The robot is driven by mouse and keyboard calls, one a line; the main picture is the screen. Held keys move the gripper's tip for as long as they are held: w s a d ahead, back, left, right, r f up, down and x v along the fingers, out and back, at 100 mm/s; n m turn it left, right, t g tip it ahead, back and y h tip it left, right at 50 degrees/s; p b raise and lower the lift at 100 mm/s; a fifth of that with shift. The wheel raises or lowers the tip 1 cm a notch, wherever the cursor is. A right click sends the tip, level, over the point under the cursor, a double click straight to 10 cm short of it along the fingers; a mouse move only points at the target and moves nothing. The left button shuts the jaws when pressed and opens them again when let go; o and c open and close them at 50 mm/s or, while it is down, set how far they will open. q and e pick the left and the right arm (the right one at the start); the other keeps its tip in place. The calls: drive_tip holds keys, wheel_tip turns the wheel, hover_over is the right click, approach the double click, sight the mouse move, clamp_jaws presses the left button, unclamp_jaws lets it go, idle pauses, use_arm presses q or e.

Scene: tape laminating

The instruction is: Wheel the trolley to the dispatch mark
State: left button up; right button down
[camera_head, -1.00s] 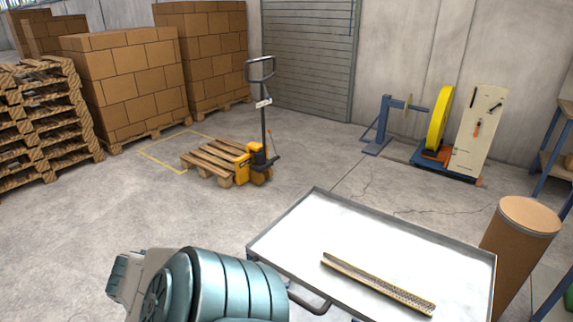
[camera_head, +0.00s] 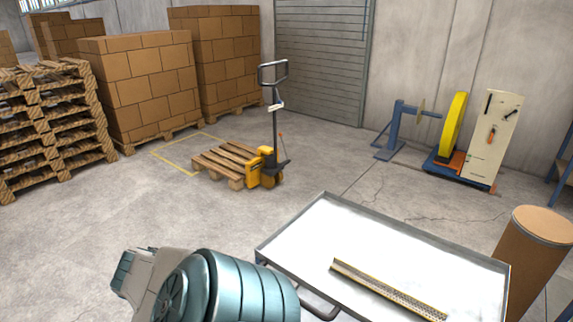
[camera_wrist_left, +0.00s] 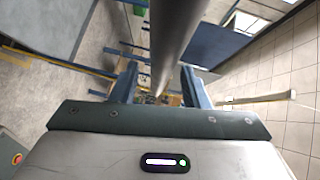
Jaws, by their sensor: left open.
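The trolley (camera_head: 470,258) is a grey metal cart with a flat, rimmed pale top, at the bottom right of the head view. Its bent handle (camera_head: 318,306) sticks out at the near left side, partly behind my left arm. A yellow outlined square (camera_head: 170,160) is painted on the floor by the stacked cartons; I cannot tell if it is the dispatch mark. In the left wrist view, my left gripper (camera_wrist_left: 160,78) is open, with a thick grey bar (camera_wrist_left: 175,35) running between its fingers. The bar looks like the handle; contact is unclear. My right gripper is not in view.
A long slatted strip (camera_head: 388,290) lies on the trolley top. A yellow pallet jack (camera_head: 268,168) with a wooden pallet stands beyond it. A brown drum (camera_head: 530,250) stands at the trolley's right. Pallet stacks (camera_head: 55,125) line the left.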

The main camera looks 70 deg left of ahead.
use_arm(q)
drive_tip(key=b+v, duration=0.1)
drive_tip(key=v, duration=0.8)
